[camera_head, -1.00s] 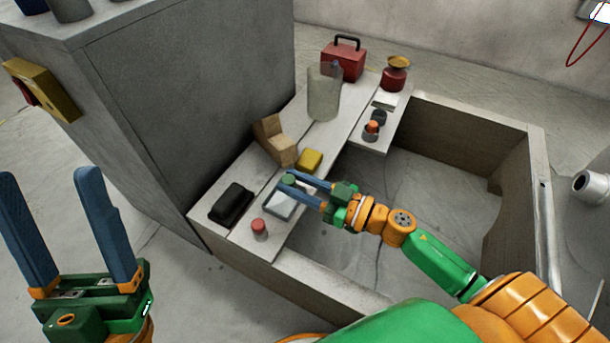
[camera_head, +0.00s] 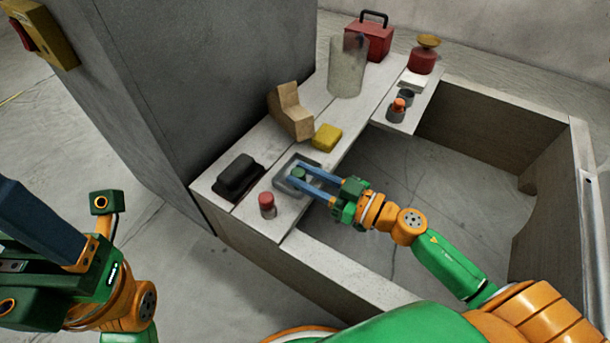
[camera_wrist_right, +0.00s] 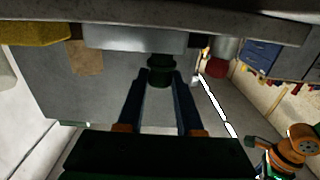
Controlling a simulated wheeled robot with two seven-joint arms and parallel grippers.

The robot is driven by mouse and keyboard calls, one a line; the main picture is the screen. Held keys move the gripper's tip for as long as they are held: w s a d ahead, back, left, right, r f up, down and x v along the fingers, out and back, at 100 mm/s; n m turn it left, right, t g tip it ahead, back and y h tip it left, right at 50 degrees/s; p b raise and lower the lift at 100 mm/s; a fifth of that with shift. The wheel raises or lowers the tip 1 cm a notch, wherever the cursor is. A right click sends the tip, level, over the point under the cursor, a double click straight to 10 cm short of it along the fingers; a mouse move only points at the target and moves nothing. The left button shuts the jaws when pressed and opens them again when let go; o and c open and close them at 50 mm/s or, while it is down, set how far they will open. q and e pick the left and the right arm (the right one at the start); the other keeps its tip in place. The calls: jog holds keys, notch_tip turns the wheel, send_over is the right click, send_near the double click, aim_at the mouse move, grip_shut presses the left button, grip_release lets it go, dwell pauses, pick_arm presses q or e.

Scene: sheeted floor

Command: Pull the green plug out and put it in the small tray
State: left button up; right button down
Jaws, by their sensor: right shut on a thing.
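The green plug (camera_head: 299,173) is held between the blue fingertips of my right gripper (camera_head: 305,180), which is shut on it. The small grey tray (camera_head: 283,161) lies on the bench at the plug, partly hidden by the fingers. In the right wrist view, the plug (camera_wrist_right: 160,72) sits between the fingertips of the right gripper (camera_wrist_right: 160,80), close against the pale tray (camera_wrist_right: 135,40). I cannot tell whether the plug touches the tray floor. My left gripper (camera_head: 45,225) is at the left edge, away from the bench and partly cut off.
A black object (camera_head: 238,177) and a red-topped piece (camera_head: 267,204) flank the tray. A yellow block (camera_head: 327,137), a wooden block (camera_head: 292,110) and a clear cylinder (camera_head: 347,68) stand behind. An orange-topped piece (camera_head: 398,105) is on the right board. A grey cabinet (camera_head: 200,80) rises at left.

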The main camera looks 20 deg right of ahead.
jog(key=shift+f+b, duration=0.45)
jog(key=shift+f, duration=0.15)
jog(key=shift+c, duration=2.4)
grip_release()
